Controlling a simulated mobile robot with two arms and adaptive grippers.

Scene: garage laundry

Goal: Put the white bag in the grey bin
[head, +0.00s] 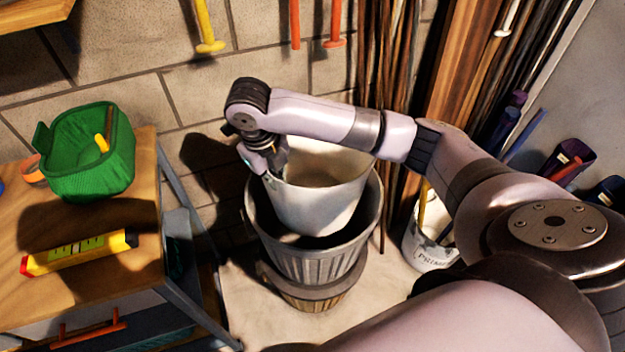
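The white bag (313,205) is open-topped and looks like a soft bucket. Its lower part is inside the mouth of the grey bin (312,265), and its upper part stands above the bin's rim, slightly tilted. The grey bin is ribbed and round. My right gripper (272,165) reaches over from the right and points down at the left edge of the bag's rim, with the rim between its fingers. It looks shut on that rim. The bag's bottom is hidden inside the bin. My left gripper is not in view.
A wooden-topped workbench (145,215) at left carries a green basket (90,165) and a yellow level (80,252). A white paint bucket (428,240) stands right of the bin. Long boards (455,75) lean on the wall behind. Tools hang above.

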